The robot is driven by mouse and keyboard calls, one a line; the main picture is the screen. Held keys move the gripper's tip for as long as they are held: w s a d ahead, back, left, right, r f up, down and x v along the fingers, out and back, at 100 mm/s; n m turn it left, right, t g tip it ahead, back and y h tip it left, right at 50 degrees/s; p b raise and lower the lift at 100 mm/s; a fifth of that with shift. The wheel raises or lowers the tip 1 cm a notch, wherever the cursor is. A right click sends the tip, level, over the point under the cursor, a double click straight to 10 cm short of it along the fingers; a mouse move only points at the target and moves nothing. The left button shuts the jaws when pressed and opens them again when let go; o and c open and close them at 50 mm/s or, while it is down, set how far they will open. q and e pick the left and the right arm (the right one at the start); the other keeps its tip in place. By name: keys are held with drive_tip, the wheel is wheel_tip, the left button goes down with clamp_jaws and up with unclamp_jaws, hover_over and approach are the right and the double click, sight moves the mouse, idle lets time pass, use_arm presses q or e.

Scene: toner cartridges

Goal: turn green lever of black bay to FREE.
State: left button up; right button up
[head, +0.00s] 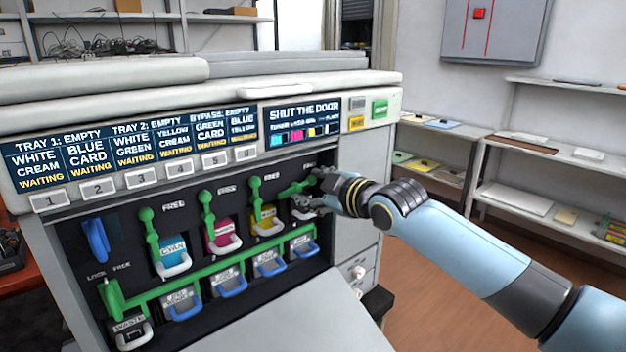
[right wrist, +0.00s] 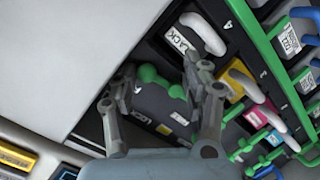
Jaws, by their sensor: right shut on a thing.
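The green lever (head: 292,189) of the black bay is at the right end of the lever row in the head view. It leans far over to the right, nearly level. My right gripper (head: 318,188) is shut on its outer end. In the right wrist view the green lever (right wrist: 150,74) lies between my two fingers (right wrist: 160,78). The black cartridge (right wrist: 180,42) shows its label and a white handle beside them. In the head view my gripper partly hides this bay, and the marking above it is partly covered. My left gripper is not in view.
The cyan (head: 173,252), magenta (head: 222,235) and yellow (head: 265,218) cartridges sit to the left, under upright green levers. A long green bar (head: 205,272) runs below them, above blue-handled units. The open door (head: 290,318) lies in front. The display (head: 300,120) reads SHUT THE DOOR.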

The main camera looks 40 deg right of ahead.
drive_tip(key=shift+w+r, duration=0.15)
drive_tip(key=shift+r, duration=0.25)
drive_tip(key=o, duration=0.8)
drive_tip(key=shift+o, duration=1.3)
drive_tip(key=shift+d, duration=0.1)
drive_tip(key=shift+f, duration=0.2)
drive_tip(key=v, duration=0.8)
